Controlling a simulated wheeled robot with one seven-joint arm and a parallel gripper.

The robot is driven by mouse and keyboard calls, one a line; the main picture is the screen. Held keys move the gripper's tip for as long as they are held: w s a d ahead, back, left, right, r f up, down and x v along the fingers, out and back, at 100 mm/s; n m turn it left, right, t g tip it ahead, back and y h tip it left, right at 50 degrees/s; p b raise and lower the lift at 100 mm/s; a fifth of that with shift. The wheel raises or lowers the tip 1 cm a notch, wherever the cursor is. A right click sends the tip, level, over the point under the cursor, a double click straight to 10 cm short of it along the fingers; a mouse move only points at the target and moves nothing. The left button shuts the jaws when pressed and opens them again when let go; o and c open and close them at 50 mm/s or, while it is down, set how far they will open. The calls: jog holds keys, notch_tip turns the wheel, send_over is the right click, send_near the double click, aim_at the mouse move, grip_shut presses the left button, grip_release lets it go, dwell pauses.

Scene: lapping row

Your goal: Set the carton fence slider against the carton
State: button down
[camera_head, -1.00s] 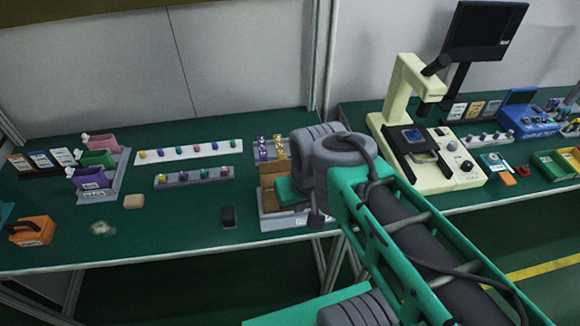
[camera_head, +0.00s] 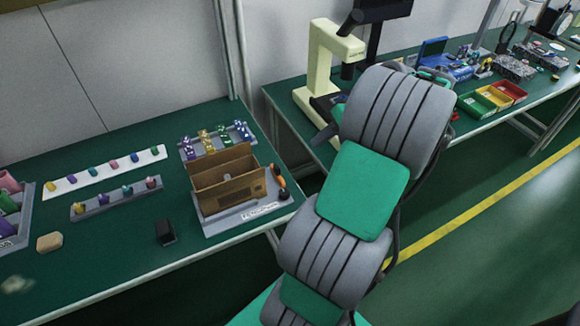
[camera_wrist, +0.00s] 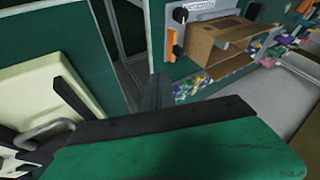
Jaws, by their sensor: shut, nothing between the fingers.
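The open brown carton (camera_head: 228,186) stands upright on a grey, labelled base (camera_head: 255,215) near the bench's right end. What looks like the fence slider, an orange piece (camera_head: 280,181) with black knobs, sits just right of the carton, with a small gap between. In the wrist view the carton (camera_wrist: 212,46) and the upright orange bar (camera_wrist: 171,50) show at the top, also apart. My gripper (camera_wrist: 161,92) shows as dark fingers, shut and empty, below and clear of the orange bar. In the head view my arm hides the gripper.
Left of the carton are racks of coloured pieces (camera_head: 118,199) and a small black block (camera_head: 166,233). A cream microscope (camera_head: 325,62) stands on the neighbouring bench, close behind my arm. A gap with open floor separates the two benches.

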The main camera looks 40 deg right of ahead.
aim_at(277, 173)
jog(key=x, duration=0.3)
jog(key=a+b+x, duration=0.1)
jog(key=x, duration=0.3)
jog(key=a+r+b+x, duration=0.1)
jog(key=x, duration=0.3)
jog(key=shift+s+a+f, duration=0.1)
jog(key=shift+a, duration=0.35)
